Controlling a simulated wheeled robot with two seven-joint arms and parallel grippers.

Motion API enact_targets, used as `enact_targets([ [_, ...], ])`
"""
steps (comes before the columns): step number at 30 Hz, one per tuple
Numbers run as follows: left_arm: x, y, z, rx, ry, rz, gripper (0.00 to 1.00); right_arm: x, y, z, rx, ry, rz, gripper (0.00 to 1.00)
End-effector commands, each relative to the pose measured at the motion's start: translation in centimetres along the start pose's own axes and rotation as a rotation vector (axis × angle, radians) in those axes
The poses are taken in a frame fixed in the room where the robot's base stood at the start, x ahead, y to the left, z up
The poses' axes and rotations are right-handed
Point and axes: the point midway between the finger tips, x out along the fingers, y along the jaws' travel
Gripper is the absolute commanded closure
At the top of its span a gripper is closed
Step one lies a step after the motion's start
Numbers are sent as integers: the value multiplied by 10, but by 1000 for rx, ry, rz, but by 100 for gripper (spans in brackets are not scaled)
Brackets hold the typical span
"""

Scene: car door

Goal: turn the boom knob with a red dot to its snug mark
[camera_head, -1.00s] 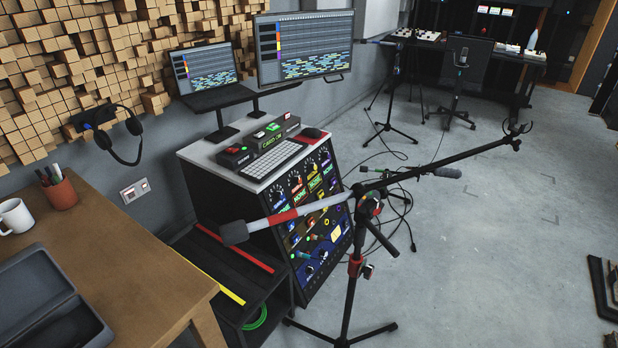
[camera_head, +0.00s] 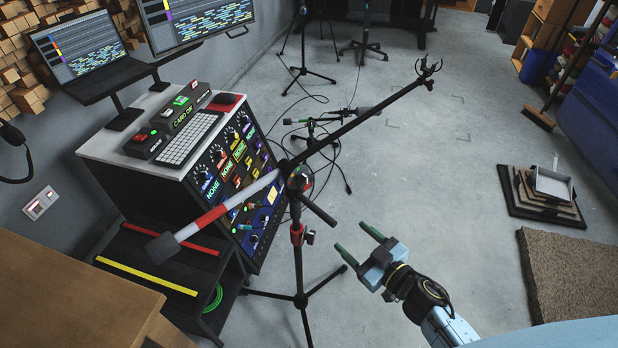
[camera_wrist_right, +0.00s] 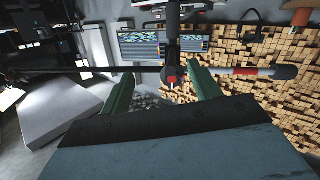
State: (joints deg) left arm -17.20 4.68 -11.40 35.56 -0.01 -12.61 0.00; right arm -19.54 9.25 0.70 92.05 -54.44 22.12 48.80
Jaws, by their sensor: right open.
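The boom stand (camera_head: 298,265) stands upright on its tripod, with a long boom tilted across it. The boom knob (camera_head: 301,181) is at the pivot, dark with red on it; its mark cannot be made out. My right gripper (camera_head: 356,240) is open and empty, to the right of and below the knob in the head view, apart from the stand. In the right wrist view, the knob (camera_wrist_right: 173,76) shows between the two green fingers (camera_wrist_right: 160,74), beyond their tips. My left gripper is not in view.
A rack cabinet (camera_head: 232,180) with a keyboard on top stands left of the stand. A wooden table (camera_head: 70,300) is at lower left. A second mic stand (camera_head: 312,135) and cables lie behind. The floor to the right is clear up to a stack of trays (camera_head: 545,190) and a rug (camera_head: 580,275).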

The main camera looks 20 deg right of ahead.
Motion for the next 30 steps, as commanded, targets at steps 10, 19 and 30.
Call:
enact_targets([
  [10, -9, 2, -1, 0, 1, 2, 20, 9, 4, -81, -81, 144, -85, 38],
  [19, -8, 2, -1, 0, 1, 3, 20, 66, -1, -89, -80, 146, -82, 38],
  [30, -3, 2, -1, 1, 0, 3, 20, 125, -7, -95, -80, 142, -83, 38],
])
